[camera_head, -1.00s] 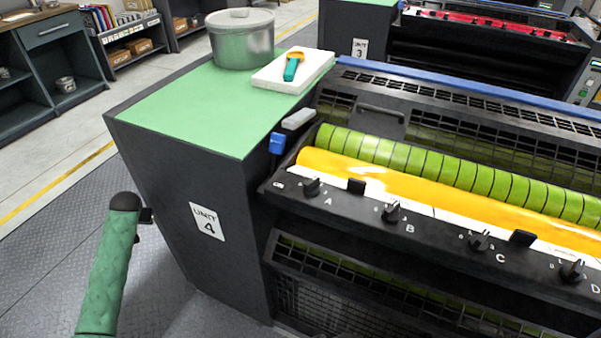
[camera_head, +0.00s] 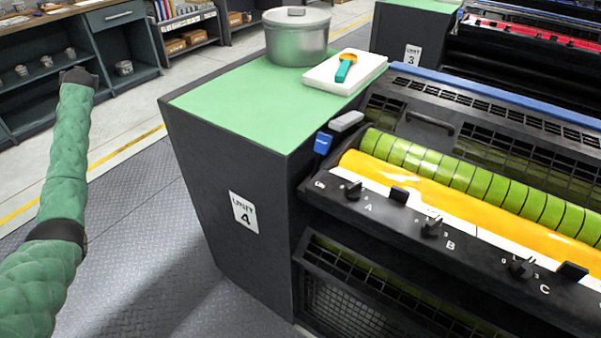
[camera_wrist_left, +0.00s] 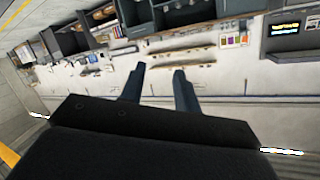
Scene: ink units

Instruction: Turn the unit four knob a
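Unit four's knob A (camera_head: 353,190) is a small black knob at the left end of the black panel, just left of its white letter A. Its exact pointer angle is too small to tell. Knob B (camera_head: 431,227) and knob C (camera_head: 521,267) sit further right on the same panel. My left arm, in a green sleeve, is raised at the far left of the head view, well apart from the knobs. In the left wrist view my left gripper (camera_wrist_left: 160,70) has its two dark fingers apart with nothing between them. My right gripper is not in view.
The unit's green top (camera_head: 235,105) holds a metal pot (camera_head: 298,42) and a white block (camera_head: 322,77) with a teal and orange tool (camera_head: 345,68). A blue-ended part (camera_head: 323,142) juts beside the panel. The floor (camera_head: 140,230) between my arm and the unit is clear.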

